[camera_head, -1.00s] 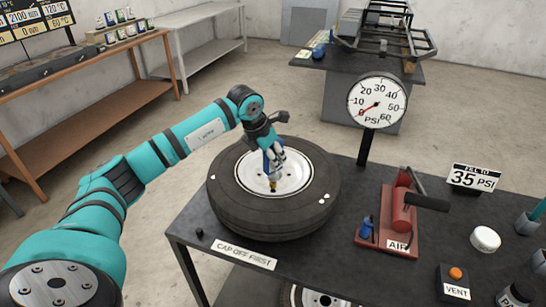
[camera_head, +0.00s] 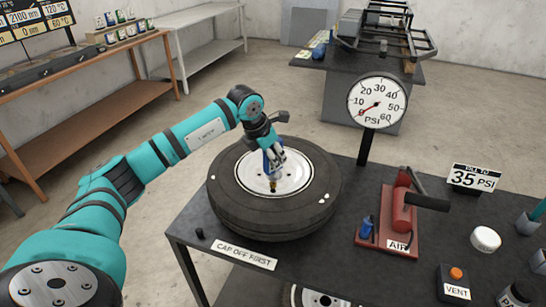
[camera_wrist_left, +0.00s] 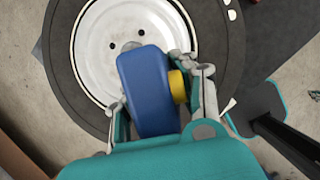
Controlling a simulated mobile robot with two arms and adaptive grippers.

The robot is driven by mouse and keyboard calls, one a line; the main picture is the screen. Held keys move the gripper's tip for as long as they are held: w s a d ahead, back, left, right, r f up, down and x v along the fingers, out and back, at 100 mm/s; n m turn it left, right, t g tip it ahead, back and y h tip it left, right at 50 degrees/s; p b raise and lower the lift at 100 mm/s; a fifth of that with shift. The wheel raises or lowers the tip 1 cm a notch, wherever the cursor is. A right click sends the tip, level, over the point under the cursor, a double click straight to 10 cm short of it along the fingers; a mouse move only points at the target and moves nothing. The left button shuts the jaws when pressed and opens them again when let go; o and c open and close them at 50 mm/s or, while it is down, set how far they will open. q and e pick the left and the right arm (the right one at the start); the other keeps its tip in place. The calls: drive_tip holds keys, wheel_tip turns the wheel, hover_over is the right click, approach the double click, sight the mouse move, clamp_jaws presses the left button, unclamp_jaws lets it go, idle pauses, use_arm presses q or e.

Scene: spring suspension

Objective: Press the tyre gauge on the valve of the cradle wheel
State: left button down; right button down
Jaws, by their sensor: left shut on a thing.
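The wheel (camera_head: 225,200) lies flat on the dark bench, a black tyre around a white rim (camera_head: 298,178). My left gripper (camera_head: 274,164) is over the rim, shut on a blue gauge with a brass-coloured lower end (camera_head: 273,186). In the left wrist view the gripper's fingers flank the blue gauge body (camera_wrist_left: 146,88), which has a yellow part (camera_wrist_left: 177,86) on its side. The gauge's lower end points down at the rim near the front of the hub; the valve is hidden, so contact cannot be told. My right gripper is not in view.
A dial marked PSI (camera_head: 377,102) stands behind the wheel, its red needle near the low end. A red AIR pump (camera_head: 402,215), a VENT box (camera_head: 455,283) and a "35 PSI" sign (camera_head: 474,180) stand to the right. A small black cap (camera_head: 200,233) lies at front left.

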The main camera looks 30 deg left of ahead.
use_arm(q)
drive_tip(key=shift+r+p, duration=1.8)
drive_tip(key=shift+r, duration=1.2)
drive_tip(key=shift+f, duration=0.1)
